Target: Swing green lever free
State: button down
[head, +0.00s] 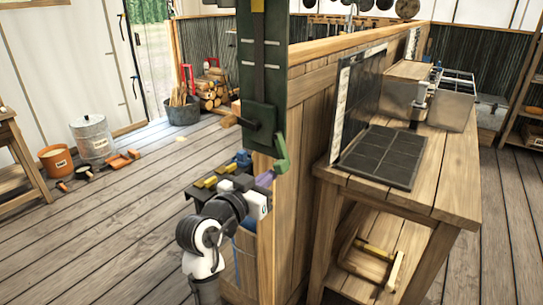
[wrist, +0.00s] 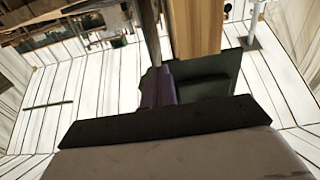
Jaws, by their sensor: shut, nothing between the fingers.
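A tall dark green plate (head: 262,85) is fixed upright on the end of a wooden partition. A brighter green lever (head: 282,152) hangs at its lower right edge, by the partition. My gripper (head: 268,177) is just below the lever's lower end, its purple fingers pointing up toward it. I cannot tell whether they touch. In the wrist view the purple fingers of my gripper (wrist: 158,88) are together and hold nothing. A dark green surface (wrist: 208,78) shows behind them; which part it is, I cannot tell.
The wooden partition (head: 306,190) stands close on the right of my gripper. A wooden workbench (head: 448,190) with a dark tiled mat is beyond it. Left are open floor, a metal bin (head: 93,140), an orange bucket (head: 57,161) and a log stack (head: 212,88).

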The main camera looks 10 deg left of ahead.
jog(key=shift+s+d, duration=0.1)
jog(key=shift+d, duration=0.35)
jog(key=shift+s+d+r, duration=0.2)
jog(key=shift+d, duration=0.3)
jog(key=shift+s+d+r, duration=0.2)
jog(key=shift+d+r, duration=0.05)
jog(key=shift+d, duration=0.3)
jog(key=shift+s+d+r+p, duration=0.2)
jog(key=shift+d+r+p, duration=0.15)
jog(key=shift+d+p, duration=0.15)
